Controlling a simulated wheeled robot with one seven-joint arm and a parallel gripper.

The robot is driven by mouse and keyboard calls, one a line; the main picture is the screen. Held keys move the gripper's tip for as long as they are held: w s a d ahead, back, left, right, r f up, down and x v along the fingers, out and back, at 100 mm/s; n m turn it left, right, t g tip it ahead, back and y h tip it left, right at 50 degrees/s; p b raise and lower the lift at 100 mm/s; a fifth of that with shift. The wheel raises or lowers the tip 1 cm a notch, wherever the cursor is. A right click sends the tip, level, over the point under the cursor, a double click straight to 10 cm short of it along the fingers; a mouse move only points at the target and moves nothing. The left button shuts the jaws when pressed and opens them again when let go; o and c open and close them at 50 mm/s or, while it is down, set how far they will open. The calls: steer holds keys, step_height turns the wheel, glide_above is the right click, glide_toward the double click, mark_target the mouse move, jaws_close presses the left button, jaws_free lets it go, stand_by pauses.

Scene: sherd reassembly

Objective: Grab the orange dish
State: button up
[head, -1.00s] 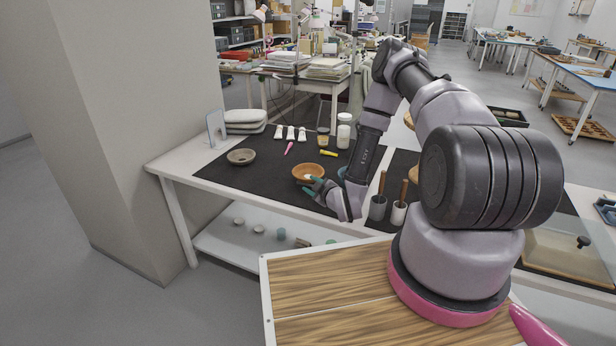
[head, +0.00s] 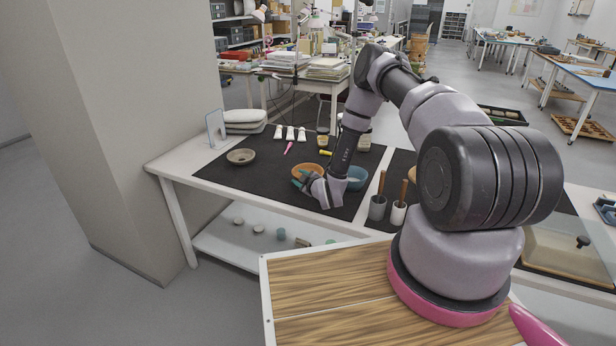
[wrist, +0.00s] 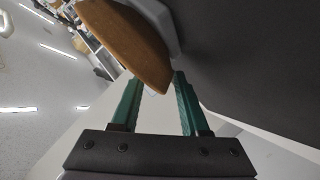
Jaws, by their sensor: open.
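The orange dish (head: 309,168) sits on the dark mat of the worktable, its near side partly hidden by my gripper. In the wrist view the dish (wrist: 125,38) shows large and tilted at the top, its edge reaching the space between the green fingertips. My gripper (head: 301,181) is at the near-left side of the dish in the head view. In the wrist view my gripper (wrist: 155,80) has its two fingers spread apart. I cannot tell whether either finger touches the dish.
A blue bowl (head: 356,179) stands just right of my wrist. A grey-brown bowl (head: 241,156) is at the left of the mat. Two cups with tools, one grey (head: 377,207) and one white (head: 398,213), stand at the right. Tubes and jars are behind.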

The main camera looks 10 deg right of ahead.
jaws_close()
stand_by(1.3)
